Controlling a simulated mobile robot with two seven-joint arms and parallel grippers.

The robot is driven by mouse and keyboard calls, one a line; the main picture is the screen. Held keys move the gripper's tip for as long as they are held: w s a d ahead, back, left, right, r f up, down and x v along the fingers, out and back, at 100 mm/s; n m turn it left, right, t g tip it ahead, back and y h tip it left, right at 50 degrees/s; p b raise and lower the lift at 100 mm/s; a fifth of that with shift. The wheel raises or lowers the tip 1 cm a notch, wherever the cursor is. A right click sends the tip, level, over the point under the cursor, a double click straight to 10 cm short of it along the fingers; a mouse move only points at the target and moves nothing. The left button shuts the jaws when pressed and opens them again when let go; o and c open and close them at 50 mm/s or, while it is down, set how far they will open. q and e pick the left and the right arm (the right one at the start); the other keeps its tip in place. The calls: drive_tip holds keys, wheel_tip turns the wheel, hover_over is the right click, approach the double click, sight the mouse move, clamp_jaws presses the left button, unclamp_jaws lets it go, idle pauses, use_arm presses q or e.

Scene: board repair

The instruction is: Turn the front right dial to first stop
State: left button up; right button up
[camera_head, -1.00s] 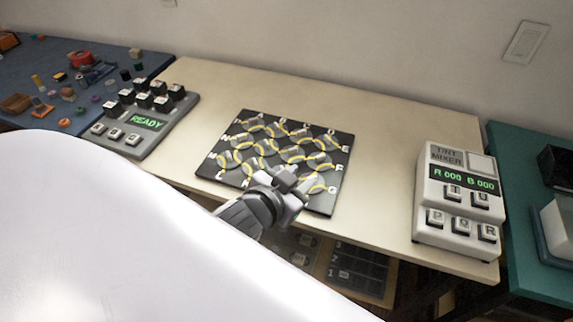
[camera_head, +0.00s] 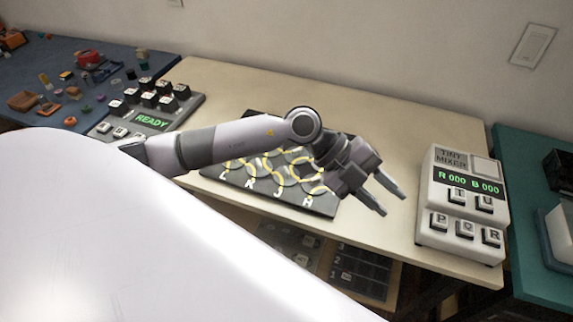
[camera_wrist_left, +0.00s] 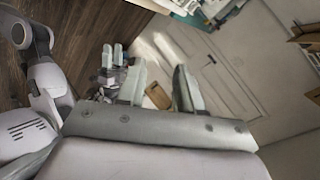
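The dark dial board (camera_head: 325,211) lies on the beige table, with several grey round dials marked by yellow arcs and white letters. The front right dial (camera_head: 314,184) shows near the board's front right; its pointer setting is too small to read. My left arm crosses above the board and hides its back part. My left gripper (camera_head: 388,198) is beyond the board's right edge, above the table, apart from the dial. Its fingers stand apart and empty, also in the left wrist view (camera_wrist_left: 160,88). Another gripper, apparently my right one (camera_wrist_left: 113,58), shows small there; its opening is unclear.
A tint mixer box (camera_head: 462,205) with buttons stands at the table's right. A grey keypad reading READY (camera_head: 152,121) is at the left. A blue table with small parts lies far left, a green table far right. Table between board and mixer is clear below the gripper.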

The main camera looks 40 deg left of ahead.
use_arm(q)
drive_tip(key=w+a+f+y, duration=0.2)
drive_tip(key=a+f+y, duration=0.25)
drive_tip(key=a, duration=0.45)
drive_tip(key=n+g+y, duration=0.2)
drive_tip(key=n+y, duration=0.2)
drive_tip(key=y, duration=0.3)
hover_over(287, 170)
drive_tip(key=shift+a+r, duration=0.1)
drive_tip(key=shift+r, duration=0.2)
drive_tip(key=shift+m, duration=0.3)
wheel_tip(287, 170, down, 7)
drive_tip(key=shift+r, duration=0.1)
clamp_jaws()
